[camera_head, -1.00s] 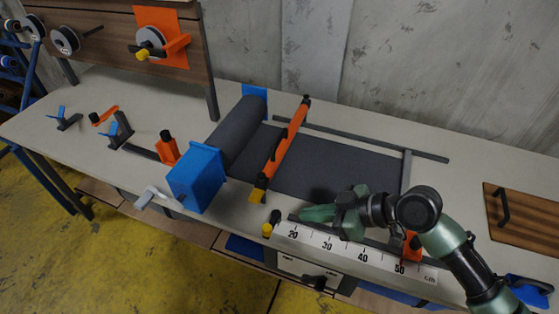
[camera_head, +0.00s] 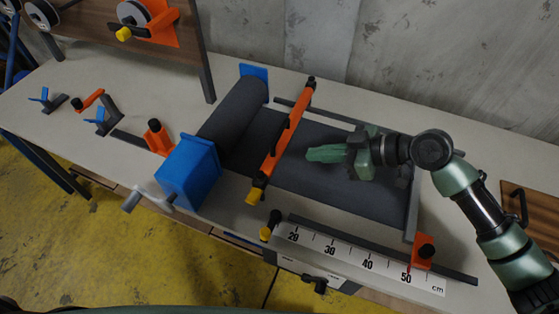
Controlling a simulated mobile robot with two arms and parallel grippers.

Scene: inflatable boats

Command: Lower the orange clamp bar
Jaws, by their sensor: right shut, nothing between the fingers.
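The orange clamp bar (camera_head: 289,133) lies across the dark sheet (camera_head: 331,181) on the bench, right of the fabric roll. It has black parts along it and a yellow-tipped end (camera_head: 254,196) at the front. I cannot tell whether it is raised above the sheet or resting on it. My right gripper (camera_head: 312,154) is over the sheet, to the right of the bar and apart from it. Its green fingers are shut with nothing between them and point left at the bar. My left gripper is not in view.
A blue bracket (camera_head: 190,174) with a crank holds the dark roll (camera_head: 233,121). A ruler (camera_head: 366,262) with an orange stop (camera_head: 424,251) runs along the front edge. A rail (camera_head: 412,203) bounds the sheet's right end. Small clamps (camera_head: 100,119) stand on the left.

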